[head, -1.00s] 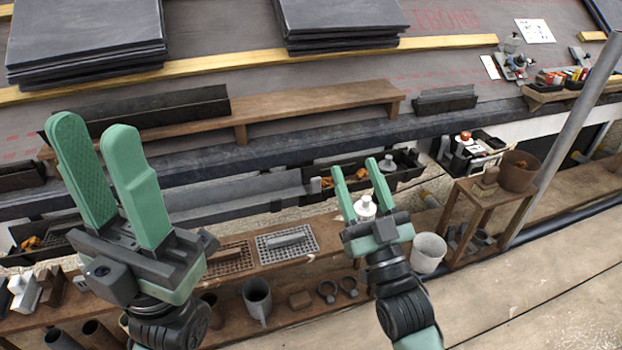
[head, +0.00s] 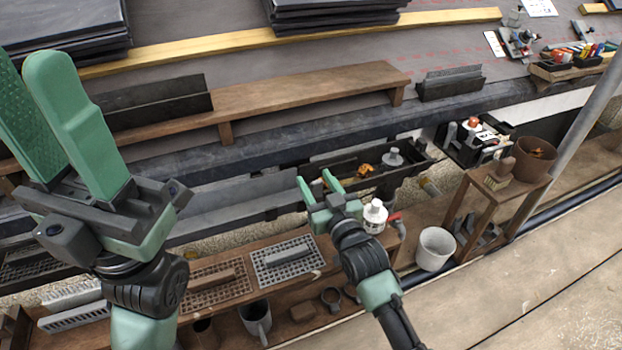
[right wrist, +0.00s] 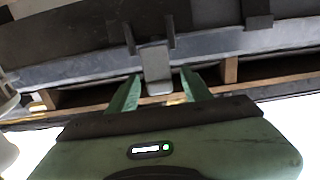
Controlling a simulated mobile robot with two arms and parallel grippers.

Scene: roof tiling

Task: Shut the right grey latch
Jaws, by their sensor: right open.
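My right gripper (head: 315,180) is open, its green fingers pointing at the grey gutter (head: 228,200) along the eave. In the right wrist view, a small grey latch (right wrist: 155,66) hangs from two brackets on the gutter's dark edge. It lies ahead of the gap between the two fingers (right wrist: 154,84), which stand to either side of its lower end. I cannot tell whether it touches them. In the head view the latch is not clearly visible. My left gripper (head: 24,70) is open and empty at the far left, its fingers pointing up.
Below the gutter is a wooden shelf with grates (head: 285,258), a white bottle (head: 375,217) and a metal mug (head: 256,318). A white bucket (head: 435,248) and a wooden stand with a brown pot (head: 533,160) are at right. A black trough (head: 385,180) holds small items.

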